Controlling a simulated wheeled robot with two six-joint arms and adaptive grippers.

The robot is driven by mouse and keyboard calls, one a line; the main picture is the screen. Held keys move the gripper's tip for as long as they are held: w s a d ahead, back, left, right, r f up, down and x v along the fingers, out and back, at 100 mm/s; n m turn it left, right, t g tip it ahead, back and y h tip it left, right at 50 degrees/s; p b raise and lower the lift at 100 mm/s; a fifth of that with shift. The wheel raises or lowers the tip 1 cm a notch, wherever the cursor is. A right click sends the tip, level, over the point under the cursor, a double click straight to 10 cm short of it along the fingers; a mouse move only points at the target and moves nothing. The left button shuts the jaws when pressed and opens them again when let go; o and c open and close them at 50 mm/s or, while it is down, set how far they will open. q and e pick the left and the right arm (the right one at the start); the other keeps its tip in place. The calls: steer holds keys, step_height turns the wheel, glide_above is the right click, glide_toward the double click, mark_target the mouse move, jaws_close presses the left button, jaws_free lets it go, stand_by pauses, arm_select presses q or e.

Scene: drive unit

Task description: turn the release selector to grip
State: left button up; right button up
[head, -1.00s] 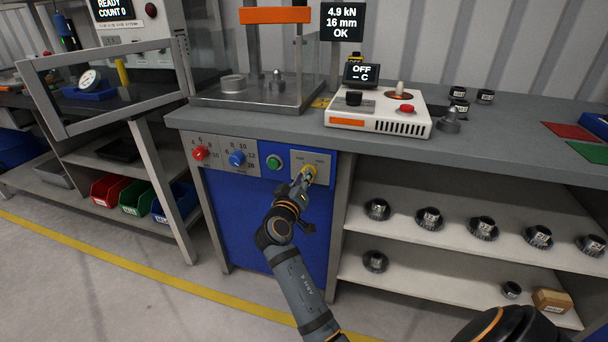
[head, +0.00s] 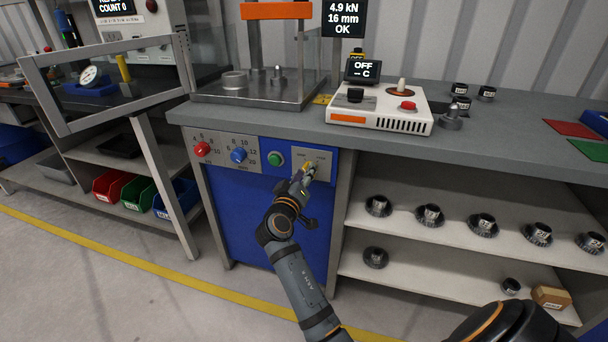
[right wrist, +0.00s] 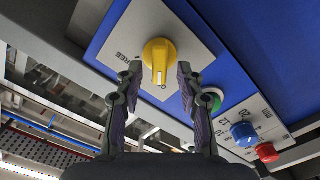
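The release selector is a yellow knob (right wrist: 160,58) with a white pointer mark on a light grey plate (head: 322,163). In the right wrist view its pointer points down in the picture. A label that seems to read FREE is left of it; another label is mostly hidden. My right gripper (right wrist: 160,72) is open, with one finger on each side of the knob and narrow gaps showing. In the head view my right gripper (head: 306,172) is at the plate and largely hides the knob. My left gripper is not in view.
Left of the plate are a green button (head: 275,159), a blue knob (head: 238,156) and a red knob (head: 202,149). The worktop edge overhangs above. Shelves with several dark round parts stand to the right. Above, a white box (head: 378,117) sits below a display reading OFF.

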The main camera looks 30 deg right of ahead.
step_height(320, 180, up, 10)
stand_by(0.5)
